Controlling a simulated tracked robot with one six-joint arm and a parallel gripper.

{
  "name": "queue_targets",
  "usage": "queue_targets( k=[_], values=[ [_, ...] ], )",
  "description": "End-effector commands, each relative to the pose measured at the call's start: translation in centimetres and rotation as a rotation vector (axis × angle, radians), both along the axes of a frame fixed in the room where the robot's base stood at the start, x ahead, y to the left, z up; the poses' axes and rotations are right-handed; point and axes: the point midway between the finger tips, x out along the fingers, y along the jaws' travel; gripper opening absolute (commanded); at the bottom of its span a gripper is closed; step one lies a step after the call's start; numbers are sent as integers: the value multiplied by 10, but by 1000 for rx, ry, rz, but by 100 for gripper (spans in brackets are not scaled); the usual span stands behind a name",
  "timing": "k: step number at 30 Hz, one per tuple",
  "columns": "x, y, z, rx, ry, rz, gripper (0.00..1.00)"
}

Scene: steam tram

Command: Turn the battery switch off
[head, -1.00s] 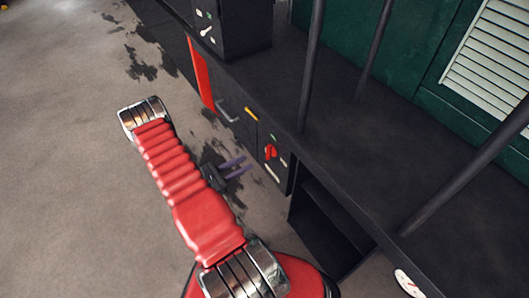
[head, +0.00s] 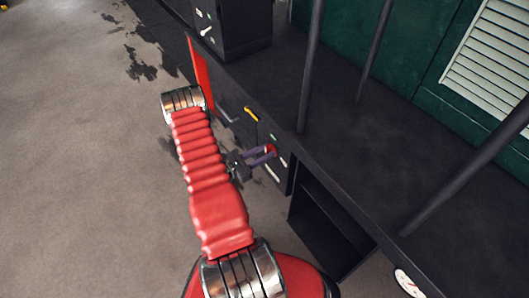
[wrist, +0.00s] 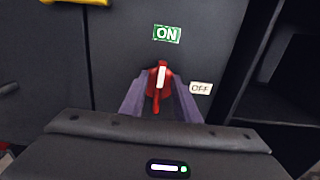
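The battery switch is a red rotary knob (wrist: 160,82) with a white stripe on a dark panel. Its stripe stands nearly upright, toward the green ON label (wrist: 167,34); the white OFF label (wrist: 201,88) is to its right. My gripper (wrist: 160,100) has its two purple fingers apart, one on each side of the knob. I cannot tell whether they touch it. In the head view, my gripper (head: 268,154) reaches the panel and covers much of the red knob (head: 271,149).
A yellow handle (head: 251,114) is left of the switch on the same dark side. An open dark compartment (head: 325,225) lies to the right. A red panel (head: 201,70) stands farther left. Dark posts (head: 311,70) rise from the ledge above.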

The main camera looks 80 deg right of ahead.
Motion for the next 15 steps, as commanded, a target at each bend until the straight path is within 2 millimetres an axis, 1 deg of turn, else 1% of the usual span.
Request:
queue_targets(
  k=[5,15],
  values=[
    [0,0,0,0,0,0,29],
    [0,0,0,1,1,0,5]
  ],
)
